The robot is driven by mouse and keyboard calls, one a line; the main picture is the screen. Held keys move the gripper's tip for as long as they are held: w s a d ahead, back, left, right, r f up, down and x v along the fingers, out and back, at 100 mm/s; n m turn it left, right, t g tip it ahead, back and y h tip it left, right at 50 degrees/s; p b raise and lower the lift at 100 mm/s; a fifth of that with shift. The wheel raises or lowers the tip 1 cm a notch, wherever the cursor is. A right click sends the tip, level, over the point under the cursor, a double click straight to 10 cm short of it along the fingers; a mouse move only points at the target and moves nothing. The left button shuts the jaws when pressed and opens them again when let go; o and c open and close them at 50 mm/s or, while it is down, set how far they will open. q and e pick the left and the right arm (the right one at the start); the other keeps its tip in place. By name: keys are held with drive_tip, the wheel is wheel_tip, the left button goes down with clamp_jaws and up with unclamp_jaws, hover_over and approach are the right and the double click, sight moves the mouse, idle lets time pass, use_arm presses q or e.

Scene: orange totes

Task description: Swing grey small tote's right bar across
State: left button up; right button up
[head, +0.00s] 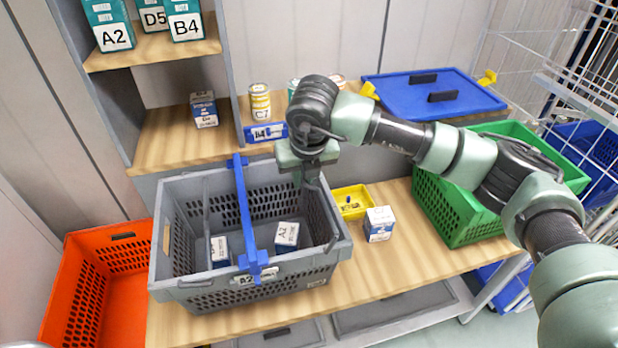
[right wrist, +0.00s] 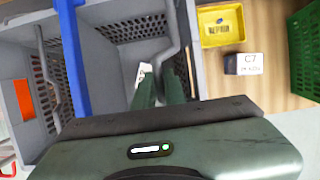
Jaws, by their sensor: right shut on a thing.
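The grey small tote (head: 180,283) stands on the wooden bench. A blue bar (head: 243,215) spans it from back rim to front rim near the middle. A grey left bar (head: 206,208) shows inside on the left. The grey right bar (head: 328,216) lies along the right side; it also shows in the right wrist view (right wrist: 174,28). My right gripper (head: 308,180) is at the tote's back right, fingers pointing down and shut on the right bar. In the right wrist view the fingers (right wrist: 159,88) partly hide the grip. My left gripper is not in view.
Small labelled boxes, including A2 (head: 286,234), lie in the tote. A yellow bin (head: 352,201) and a white-and-blue box (head: 379,224) stand to its right. A green crate (head: 447,207) is farther right, an orange tote (head: 70,290) left. A shelf post rises behind.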

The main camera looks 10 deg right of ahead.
drive_tip(key=shift+f, duration=0.1)
drive_tip(key=shift+a+f+b, duration=0.45)
drive_tip(key=shift+a+b, duration=0.15)
drive_tip(key=shift+a, duration=0.25)
